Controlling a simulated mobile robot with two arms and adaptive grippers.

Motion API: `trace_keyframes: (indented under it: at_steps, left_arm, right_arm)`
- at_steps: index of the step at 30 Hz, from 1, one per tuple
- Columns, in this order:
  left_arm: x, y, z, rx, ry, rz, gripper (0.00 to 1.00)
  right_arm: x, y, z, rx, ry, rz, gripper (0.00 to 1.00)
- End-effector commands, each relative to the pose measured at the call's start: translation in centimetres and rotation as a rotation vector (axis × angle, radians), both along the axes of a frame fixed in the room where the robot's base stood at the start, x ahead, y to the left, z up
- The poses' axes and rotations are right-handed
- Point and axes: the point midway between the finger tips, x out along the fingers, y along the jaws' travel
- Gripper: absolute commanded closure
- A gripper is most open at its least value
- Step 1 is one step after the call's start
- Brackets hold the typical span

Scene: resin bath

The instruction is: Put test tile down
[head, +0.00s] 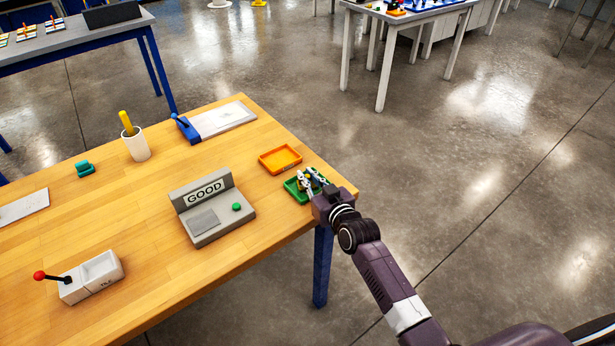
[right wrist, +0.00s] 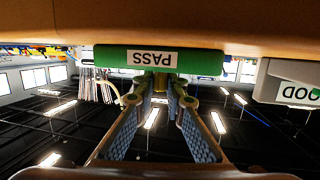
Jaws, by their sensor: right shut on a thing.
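My right gripper (head: 307,179) is over the small green tray (head: 291,189) near the table's right corner, pointing down at it. In the right wrist view, which is upside down, the green tray (right wrist: 110,62) shows edge-on with a white "PASS" label. The fingers (right wrist: 157,88) are shut on a small piece, taken as the test tile. Only a yellowish sliver of it shows between the fingertips, right at the tray. The fingers hide most of it, and I cannot tell whether it touches the tray floor. My left gripper is not in view.
An orange tray (head: 280,159) lies just behind the green one. A grey tester (head: 210,211) showing "GOOD" stands left of it on the wooden table (head: 150,270).

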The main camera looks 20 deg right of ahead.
Motion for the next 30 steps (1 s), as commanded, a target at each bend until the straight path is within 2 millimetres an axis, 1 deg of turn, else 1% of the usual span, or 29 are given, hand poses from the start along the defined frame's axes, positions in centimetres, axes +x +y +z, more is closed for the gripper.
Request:
trace_keyframes:
  at_steps: [1, 5, 6, 13, 16, 17, 20, 23, 30]
  left_arm:
    - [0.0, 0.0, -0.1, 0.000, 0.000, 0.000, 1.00]
    - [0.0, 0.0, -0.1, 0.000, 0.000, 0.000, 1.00]
    - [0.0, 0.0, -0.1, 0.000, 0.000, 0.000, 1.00]
    - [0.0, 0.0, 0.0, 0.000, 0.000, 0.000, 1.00]
    - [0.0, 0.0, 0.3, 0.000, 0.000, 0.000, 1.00]
    - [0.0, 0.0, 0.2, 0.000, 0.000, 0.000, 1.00]
    - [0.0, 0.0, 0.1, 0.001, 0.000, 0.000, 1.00]
    - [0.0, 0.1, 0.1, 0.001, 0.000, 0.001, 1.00]
    - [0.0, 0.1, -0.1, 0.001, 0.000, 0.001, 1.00]
  right_arm:
    - [0.0, 0.0, -0.1, -0.001, 0.000, 0.000, 0.87]
    - [0.0, 0.0, -0.1, 0.000, 0.000, 0.000, 0.72]
    - [0.0, 0.0, -0.1, 0.000, 0.000, 0.000, 0.71]
    - [0.0, 0.0, 0.0, 0.000, 0.000, 0.000, 0.71]
    - [0.0, 0.0, 0.5, 0.001, -0.001, 0.000, 0.71]
    - [-0.2, 0.0, 0.3, 0.000, 0.001, 0.000, 0.71]
    - [-1.3, -0.2, 0.3, 0.000, 0.002, 0.000, 0.71]
    - [-2.7, -0.4, 0.7, 0.000, 0.002, 0.001, 0.71]
    - [-7.1, -1.1, 1.5, 0.000, 0.001, 0.000, 0.71]
